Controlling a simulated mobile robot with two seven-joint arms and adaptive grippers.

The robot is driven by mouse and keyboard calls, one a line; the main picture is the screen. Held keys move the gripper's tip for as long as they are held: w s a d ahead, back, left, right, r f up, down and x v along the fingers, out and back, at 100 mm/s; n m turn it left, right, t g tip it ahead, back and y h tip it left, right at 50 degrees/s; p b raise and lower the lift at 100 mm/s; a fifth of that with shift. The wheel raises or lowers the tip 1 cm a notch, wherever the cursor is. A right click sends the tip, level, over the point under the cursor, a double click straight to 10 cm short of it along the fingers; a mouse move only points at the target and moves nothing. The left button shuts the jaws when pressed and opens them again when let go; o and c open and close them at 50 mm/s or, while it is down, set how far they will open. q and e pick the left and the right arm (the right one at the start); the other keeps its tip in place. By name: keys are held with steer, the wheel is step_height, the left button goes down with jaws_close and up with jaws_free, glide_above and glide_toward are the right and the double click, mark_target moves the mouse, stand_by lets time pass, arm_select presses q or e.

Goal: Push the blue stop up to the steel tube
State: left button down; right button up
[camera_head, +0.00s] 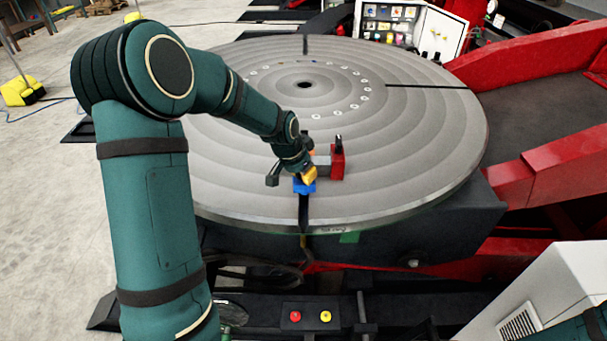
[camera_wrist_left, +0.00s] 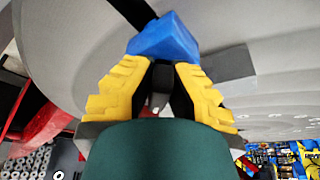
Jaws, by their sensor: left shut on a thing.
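The blue stop (camera_head: 304,188) sits on the round grey turntable, over a dark radial slot near its front edge. My left gripper (camera_head: 306,174), with yellow fingertips, is shut on it from above. In the left wrist view the blue stop (camera_wrist_left: 165,38) shows just beyond the yellow fingertips (camera_wrist_left: 162,70). A grey piece that looks like the steel tube (camera_head: 322,164) lies behind and right of the stop, against a red block (camera_head: 337,161). It also shows in the wrist view (camera_wrist_left: 230,63), to the right of the stop. Whether stop and tube touch is hidden. My right gripper is out of view.
The turntable (camera_head: 410,150) is mostly clear around the parts, with a ring of holes near its centre. The red block has a dark upright pin. A red frame (camera_head: 555,165) stands at the right. A panel with a red button (camera_head: 295,316) is in front.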

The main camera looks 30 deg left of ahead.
arm_select(q)
steer(key=shift+s+a, duration=0.1)
stand_by(0.3)
steer(key=shift+m, duration=0.5)
steer(key=shift+w+a, duration=0.45)
steer(key=shift+w, duration=0.4)
steer(key=c, duration=1.3)
jaws_free()
steer(key=shift+o, duration=1.2)
steer(key=shift+r, duration=0.1)
steer(key=shift+o, duration=0.3)
